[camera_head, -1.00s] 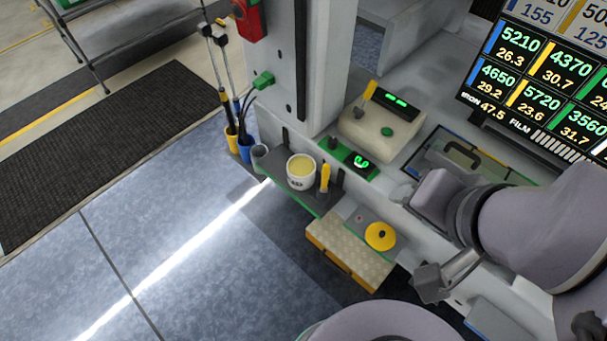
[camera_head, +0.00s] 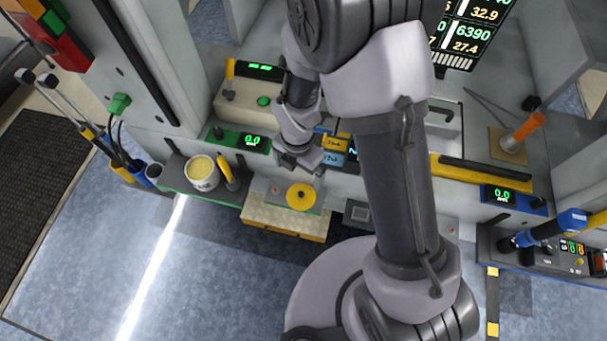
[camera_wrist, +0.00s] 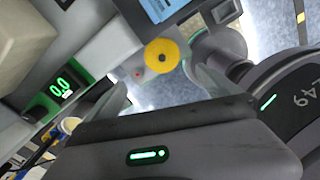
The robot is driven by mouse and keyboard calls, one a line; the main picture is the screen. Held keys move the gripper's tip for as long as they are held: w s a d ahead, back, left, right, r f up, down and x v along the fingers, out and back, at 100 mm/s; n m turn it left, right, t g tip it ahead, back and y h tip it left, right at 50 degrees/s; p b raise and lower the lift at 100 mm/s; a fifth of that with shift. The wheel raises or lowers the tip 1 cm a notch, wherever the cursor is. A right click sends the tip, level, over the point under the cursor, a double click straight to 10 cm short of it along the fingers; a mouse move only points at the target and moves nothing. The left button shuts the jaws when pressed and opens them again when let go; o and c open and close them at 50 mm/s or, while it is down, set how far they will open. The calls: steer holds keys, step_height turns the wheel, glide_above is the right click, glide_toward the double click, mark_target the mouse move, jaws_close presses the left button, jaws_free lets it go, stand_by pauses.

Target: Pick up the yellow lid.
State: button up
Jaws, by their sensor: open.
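The yellow lid (camera_head: 301,196) is a round disc with a small dark knob. It lies on a small grey plate (camera_head: 270,188) with a red dot, above the cream ribbed step at the bench front. My gripper (camera_head: 302,165) is just behind the lid in the head view, apart from it, with nothing seen between its jaws. In the wrist view the lid (camera_wrist: 161,56) is in full sight beyond the gripper body, and a pale finger (camera_wrist: 112,98) shows to its left.
A white tub with yellow contents (camera_head: 203,172) and a yellow-handled tool (camera_head: 229,173) stand left of the lid on a green-edged shelf. A cream box (camera_head: 247,100) sits behind. Blue and yellow boxes (camera_head: 335,150) are right of my gripper. Open floor lies in front.

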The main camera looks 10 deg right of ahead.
steer(key=b, duration=0.3)
glide_above(301, 194)
steer(key=f, duration=0.8)
steer(key=shift+w+a+f, duration=0.2)
steer(key=shift+a+f, duration=0.05)
steer(key=shift+f, duration=0.05)
steer(key=f+b, duration=0.2)
steer(key=f, duration=0.1)
steer(key=f+b, duration=0.1)
steer(key=f, duration=0.1)
steer(key=shift+s+d+f, duration=0.1)
steer(key=shift+d+f, duration=0.15)
steer(key=shift+r, duration=0.15)
steer(key=shift+c, duration=0.4)
steer(key=c, duration=1.2)
